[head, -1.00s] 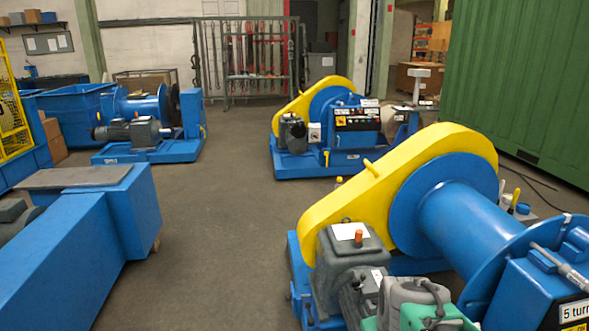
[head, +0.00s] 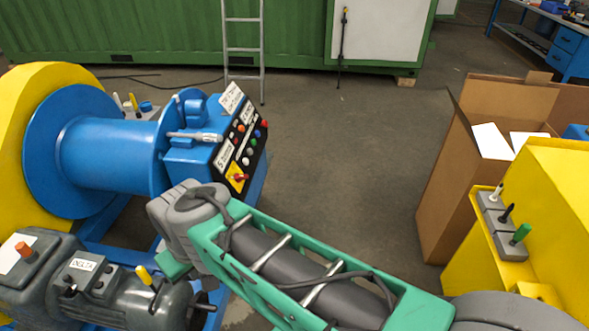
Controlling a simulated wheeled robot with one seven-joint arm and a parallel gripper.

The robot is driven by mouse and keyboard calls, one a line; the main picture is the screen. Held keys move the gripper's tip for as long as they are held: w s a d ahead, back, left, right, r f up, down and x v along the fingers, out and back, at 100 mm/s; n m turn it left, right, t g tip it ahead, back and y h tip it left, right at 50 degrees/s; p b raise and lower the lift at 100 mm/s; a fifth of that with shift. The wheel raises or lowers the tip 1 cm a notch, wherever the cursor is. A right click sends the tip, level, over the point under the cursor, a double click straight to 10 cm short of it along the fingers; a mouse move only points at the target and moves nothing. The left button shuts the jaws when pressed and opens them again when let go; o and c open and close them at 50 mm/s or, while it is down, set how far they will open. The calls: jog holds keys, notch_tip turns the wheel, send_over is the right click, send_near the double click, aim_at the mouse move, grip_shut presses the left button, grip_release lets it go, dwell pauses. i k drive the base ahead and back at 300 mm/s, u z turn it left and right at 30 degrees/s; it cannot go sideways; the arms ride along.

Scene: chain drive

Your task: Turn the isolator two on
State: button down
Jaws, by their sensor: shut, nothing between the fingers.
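A sloping black control panel (head: 242,145) faces right on the blue winch machine (head: 110,155). Near its lower end is a red rotary switch on a yellow plate (head: 237,178), which looks like an isolator. Its number and exact handle position are too small to tell. My green and grey arm (head: 290,265) reaches from the lower right, its grey joint (head: 190,205) just left of and below the switch in the picture. My gripper and its fingers do not show.
A yellow box (head: 545,215) with several levers stands at the right, beside an open cardboard box (head: 445,185). A grey motor (head: 120,290) sits at lower left. A ladder (head: 243,50) leans at a green container (head: 130,30). The floor right of the panel is clear.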

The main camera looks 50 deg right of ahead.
aim_at(238, 178)
jog(key=z, duration=1)
jog(key=k, duration=0.5)
jog(key=z, duration=0.95)
jog(key=i, duration=0.9)
jog(key=u, duration=2.9)
